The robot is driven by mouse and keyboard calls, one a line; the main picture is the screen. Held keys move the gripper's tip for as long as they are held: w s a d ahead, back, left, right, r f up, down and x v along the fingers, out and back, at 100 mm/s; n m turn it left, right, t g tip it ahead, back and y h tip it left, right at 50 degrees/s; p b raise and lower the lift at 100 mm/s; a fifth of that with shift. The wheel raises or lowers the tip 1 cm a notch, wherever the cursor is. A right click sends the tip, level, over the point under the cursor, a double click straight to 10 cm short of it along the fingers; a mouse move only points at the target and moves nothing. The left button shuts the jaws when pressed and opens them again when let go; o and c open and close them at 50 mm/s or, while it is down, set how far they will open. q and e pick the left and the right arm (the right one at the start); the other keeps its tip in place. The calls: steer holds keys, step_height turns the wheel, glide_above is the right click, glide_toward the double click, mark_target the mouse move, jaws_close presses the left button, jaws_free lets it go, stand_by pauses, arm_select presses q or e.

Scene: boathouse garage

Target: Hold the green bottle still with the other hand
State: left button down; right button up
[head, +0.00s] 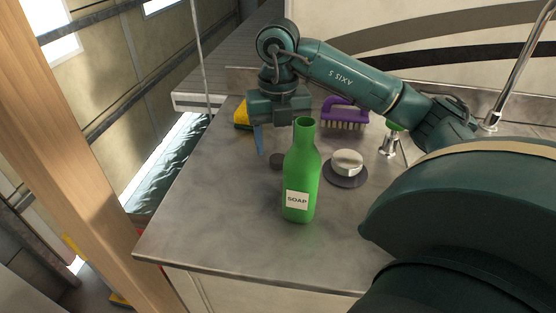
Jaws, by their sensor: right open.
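The green bottle (302,180) stands upright on the grey counter, with a white "SOAP" label and an uncapped neck. My right gripper (279,142) points down just behind the bottle, to the left of its neck, and is open. One blue finger shows to the left of the bottle; the other seems hidden behind the bottle's neck. No contact with the bottle can be made out. My left gripper is not in view.
A small dark round piece (276,160) lies left of the bottle. A pale rounded object on a dark disc (345,175) is to its right. A purple brush (346,113), a yellow sponge (242,117) and a chrome fitting (388,146) stand behind. The counter's (205,215) front left is clear.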

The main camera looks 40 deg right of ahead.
mark_target(278, 158)
steer(key=shift+f, duration=1.6)
steer(key=shift+c, duration=0.6)
steer(key=c, duration=0.9)
